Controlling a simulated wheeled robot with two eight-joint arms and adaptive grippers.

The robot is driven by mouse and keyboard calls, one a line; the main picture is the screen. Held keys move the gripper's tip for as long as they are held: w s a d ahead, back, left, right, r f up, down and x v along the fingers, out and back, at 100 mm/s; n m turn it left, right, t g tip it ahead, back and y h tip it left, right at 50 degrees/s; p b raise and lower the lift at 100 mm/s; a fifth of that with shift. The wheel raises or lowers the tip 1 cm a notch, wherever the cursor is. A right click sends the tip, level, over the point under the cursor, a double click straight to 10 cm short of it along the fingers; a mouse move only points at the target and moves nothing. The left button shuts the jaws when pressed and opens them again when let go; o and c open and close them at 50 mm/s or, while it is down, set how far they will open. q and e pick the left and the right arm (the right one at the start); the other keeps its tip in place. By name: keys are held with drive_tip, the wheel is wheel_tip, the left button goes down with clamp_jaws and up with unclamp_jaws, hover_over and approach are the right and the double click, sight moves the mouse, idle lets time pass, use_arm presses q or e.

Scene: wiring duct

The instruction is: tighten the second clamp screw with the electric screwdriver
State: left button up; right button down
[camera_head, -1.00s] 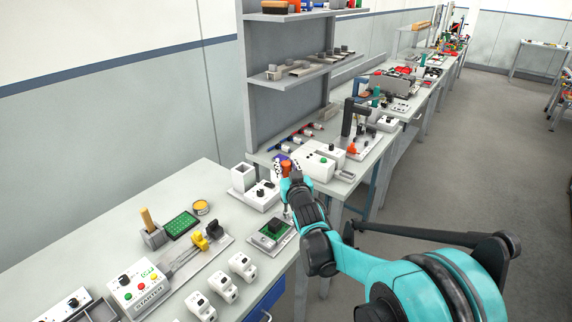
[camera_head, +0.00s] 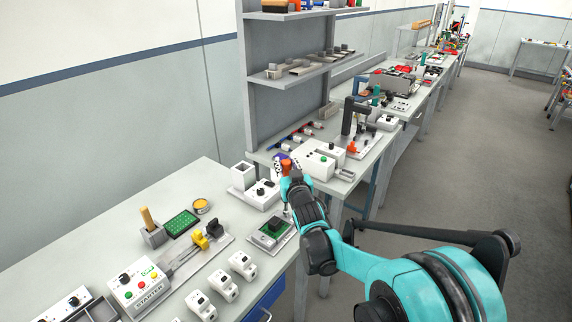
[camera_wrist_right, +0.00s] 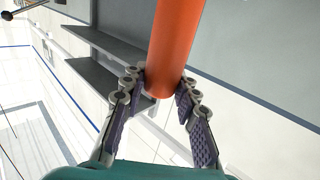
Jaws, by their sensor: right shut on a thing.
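My right gripper (camera_head: 286,174) is shut on the electric screwdriver (camera_head: 286,162), whose orange body shows between the fingers. In the right wrist view the same orange body (camera_wrist_right: 175,45) stands between the two purple-padded fingers of the gripper (camera_wrist_right: 157,92). The screwdriver is held over the bench, near the right edge of a small fixture (camera_head: 270,232) with a green and black block. My arm hides part of this area. The clamp screws are too small to make out, and I cannot tell whether the bit touches one. My left gripper is not in view.
A white holder with a black knob (camera_head: 259,194) stands just behind the fixture. White modules (camera_head: 242,264) stand in front. A starter box (camera_head: 138,288), a green board (camera_head: 182,224) and a yellow tin (camera_head: 200,206) lie to the left. The bench's left back is bare.

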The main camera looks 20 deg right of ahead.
drive_tip(key=shift+f+b, duration=0.55)
drive_tip(key=shift+f, duration=0.15)
idle(0.4)
drive_tip(key=shift+r, duration=0.15)
drive_tip(key=shift+r+p, duration=2.45)
drive_tip(key=shift+r, duration=0.5)
drive_tip(key=shift+f, duration=0.1)
